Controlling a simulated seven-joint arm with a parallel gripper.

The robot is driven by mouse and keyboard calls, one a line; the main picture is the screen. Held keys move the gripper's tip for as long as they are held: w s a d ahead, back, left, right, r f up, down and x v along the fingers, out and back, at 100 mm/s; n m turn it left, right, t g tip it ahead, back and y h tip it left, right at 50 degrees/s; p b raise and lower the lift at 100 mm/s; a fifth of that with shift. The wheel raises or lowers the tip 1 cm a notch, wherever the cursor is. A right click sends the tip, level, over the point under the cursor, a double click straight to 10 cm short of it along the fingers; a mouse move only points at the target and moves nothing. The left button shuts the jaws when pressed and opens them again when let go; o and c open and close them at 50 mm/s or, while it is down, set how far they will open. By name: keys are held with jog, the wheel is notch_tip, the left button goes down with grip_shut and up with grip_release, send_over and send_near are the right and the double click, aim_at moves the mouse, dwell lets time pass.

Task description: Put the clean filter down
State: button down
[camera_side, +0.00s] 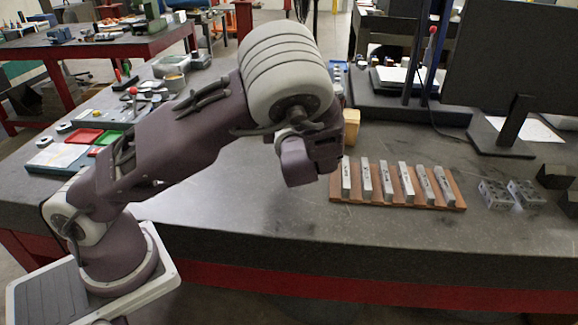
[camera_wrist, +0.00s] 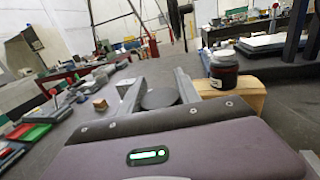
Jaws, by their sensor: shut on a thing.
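My gripper (camera_wrist: 158,82) shows in the wrist view with its two grey fingers on either side of a dark grey round disc (camera_wrist: 160,98), and it is shut on this disc. The disc is the only thing between the fingers; I take it for the filter, but no marking shows whether it is clean. In the side view my gripper (camera_side: 312,162) is over the middle of the dark bench, left of the metal bars. Its fingers and the disc are hidden there behind the wrist.
A small wooden cube (camera_wrist: 100,103) lies left. A wooden board (camera_side: 395,193) with several metal bars is right of the gripper. The front bench top (camera_side: 240,205) is clear.

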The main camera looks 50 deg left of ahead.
jog(key=f, duration=1)
jog(key=shift+w+d, duration=0.1)
jog(key=shift+d, duration=0.1)
jog(key=c, duration=0.9)
grip_release()
jog(key=shift+f, duration=0.1)
jog(key=shift+o, duration=0.2)
